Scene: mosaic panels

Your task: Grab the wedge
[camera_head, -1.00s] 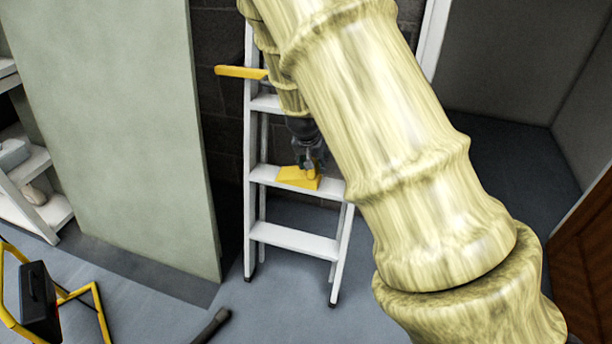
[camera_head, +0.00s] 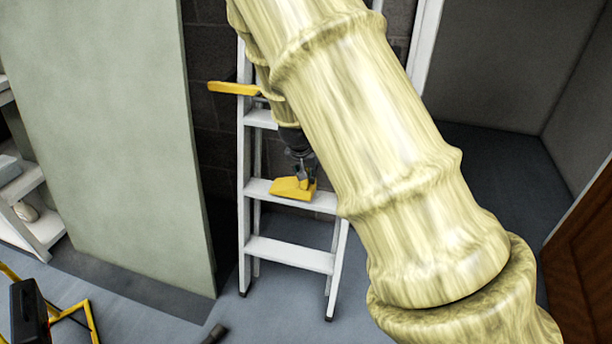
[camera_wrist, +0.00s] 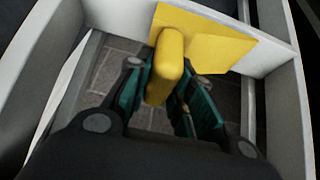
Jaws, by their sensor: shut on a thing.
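The yellow wedge (camera_head: 291,188) is on a white step of the ladder (camera_head: 290,253). In the wrist view its broad flat part (camera_wrist: 205,46) lies at the step's edge, and a rounded yellow part (camera_wrist: 166,68) sticks out towards me. My gripper (camera_head: 302,175) comes down to the wedge from above. In the wrist view my gripper (camera_wrist: 166,92) has its teal fingers on both sides of the rounded part and is shut on it. Whether the wedge's underside still touches the step cannot be told.
A yellow bar (camera_head: 233,88) juts out left from the ladder's upper part. A large pale green panel (camera_head: 120,140) stands left of the ladder. White shelves (camera_head: 35,215) are at the far left, and a yellow frame (camera_head: 88,318) is at lower left. Grey floor is open in front.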

